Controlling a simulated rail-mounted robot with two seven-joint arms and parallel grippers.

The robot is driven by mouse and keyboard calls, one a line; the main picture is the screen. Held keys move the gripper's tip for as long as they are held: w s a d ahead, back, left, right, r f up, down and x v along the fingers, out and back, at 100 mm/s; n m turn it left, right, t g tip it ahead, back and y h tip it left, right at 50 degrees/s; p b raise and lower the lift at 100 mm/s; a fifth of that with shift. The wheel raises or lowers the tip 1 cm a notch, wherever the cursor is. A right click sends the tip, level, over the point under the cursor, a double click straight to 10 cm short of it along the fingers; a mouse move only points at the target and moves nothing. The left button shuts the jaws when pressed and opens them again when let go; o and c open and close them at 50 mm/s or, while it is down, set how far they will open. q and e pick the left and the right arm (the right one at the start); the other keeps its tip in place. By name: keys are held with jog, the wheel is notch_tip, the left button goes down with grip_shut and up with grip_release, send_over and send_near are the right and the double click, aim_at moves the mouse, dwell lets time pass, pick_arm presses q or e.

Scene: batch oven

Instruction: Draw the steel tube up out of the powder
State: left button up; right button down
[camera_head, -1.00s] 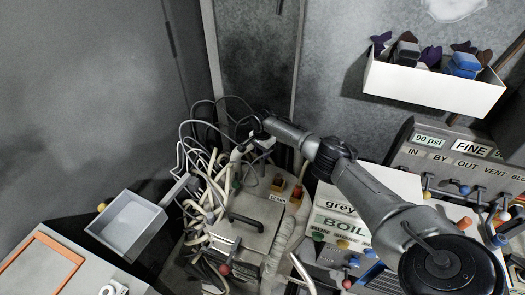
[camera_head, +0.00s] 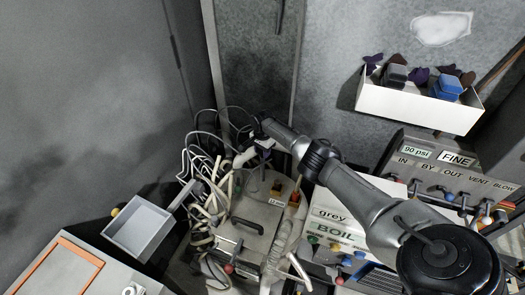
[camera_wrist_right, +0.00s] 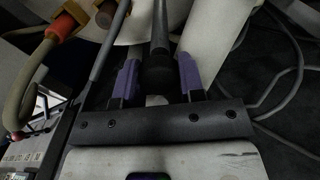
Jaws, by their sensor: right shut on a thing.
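My right gripper (camera_head: 258,150) is at the end of the arm that comes in from the right, over the tangle of pale hoses in the head view. In the right wrist view its purple-padded fingers (camera_wrist_right: 158,70) stand on either side of a dark round tube (camera_wrist_right: 160,30), and they are shut on it. The tube has a thicker dark end between the fingers and runs on up out of the picture. In the head view the tube is too small and covered to make out. No powder can be told in either view. My left gripper is not in view.
Pale hoses (camera_head: 215,190) and thin grey cables crowd around the gripper. A lidded grey unit with a black handle (camera_head: 247,225) stands just below. An open grey bin (camera_head: 140,228) is at left, and a white box of cloths and blocks (camera_head: 415,108) hangs on the right wall.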

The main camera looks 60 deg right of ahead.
jog(key=c, duration=1.1)
grip_release()
jog(key=o, duration=0.4)
jog(key=shift+r, duration=0.1)
jog(key=shift+r+p, duration=0.3)
notch_tip(320, 180, up, 13)
jog(key=p, duration=0.4)
